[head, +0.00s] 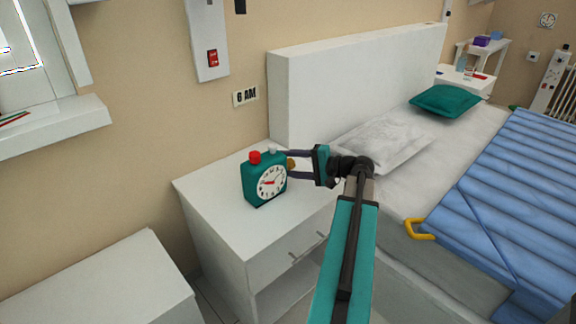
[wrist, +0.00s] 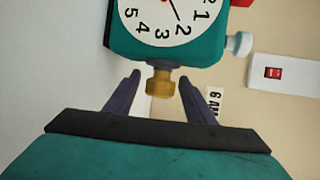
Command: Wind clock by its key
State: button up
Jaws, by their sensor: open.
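A teal clock (head: 263,181) with a white dial stands upright on a white bedside cabinet. It has a red button and a pale knob on top. In the wrist view the clock (wrist: 212,47) fills the upper middle. Its brass key (wrist: 159,82) sticks out of the clock's side. The key also shows in the head view (head: 291,164), partly hidden by a finger. My gripper (head: 283,160) reaches in from the right. In the wrist view my gripper (wrist: 160,84) is open, with one dark finger on each side of the key and a visible gap to both.
The white cabinet (head: 215,195) has bare top around the clock. A bed with a white headboard (head: 350,85), pillow (head: 385,143) and blue cover (head: 530,190) stands to the right. A wall panel with a red switch (head: 212,58) and a "6 AM" sign (head: 245,95) are behind.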

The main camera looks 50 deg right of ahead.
jog(key=c, duration=1.1)
jog(key=shift+o, duration=0.2)
jog(key=shift+r+g+p, duration=0.2)
jog(key=shift+g+p, duration=0.1)
jog(key=shift+p, duration=0.65)
jog(key=shift+p, duration=0.8)
jog(key=g+p, duration=0.1)
jog(key=p, duration=0.1)
jog(key=shift+r+m+g+p, duration=0.1)
jog(key=shift+m+g+p, duration=0.2)
jog(key=shift+m+p, duration=0.1)
